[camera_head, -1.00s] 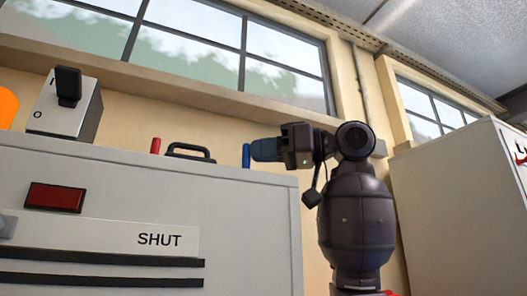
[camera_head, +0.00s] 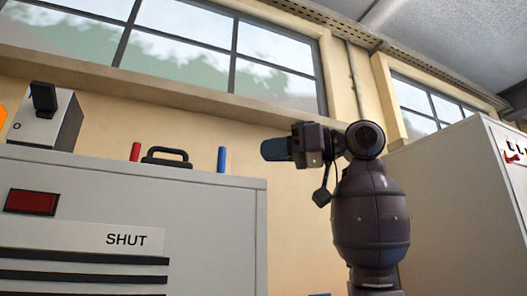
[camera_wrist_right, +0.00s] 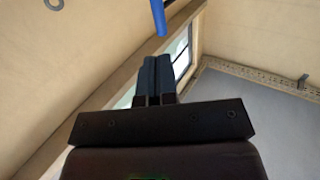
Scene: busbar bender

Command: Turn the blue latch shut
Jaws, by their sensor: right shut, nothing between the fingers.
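The blue latch (camera_head: 221,159) stands upright near the right end of the grey cabinet's top (camera_head: 225,181) in the head view. Its blue bar also shows at the top of the right wrist view (camera_wrist_right: 158,15), beyond the fingertips. My right gripper (camera_head: 264,150) is to the right of the latch in the head view, with a visible gap between them. Its dark blue fingers are together and empty, pointing left; they also show in the wrist view (camera_wrist_right: 157,62). My left gripper is out of view.
A red post (camera_head: 135,151) and a black handle (camera_head: 167,156) stand left of the latch. A grey box with a black switch (camera_head: 43,99) is farther left. A pale cabinet (camera_head: 450,180) stands right of my right arm. Wall and windows lie behind.

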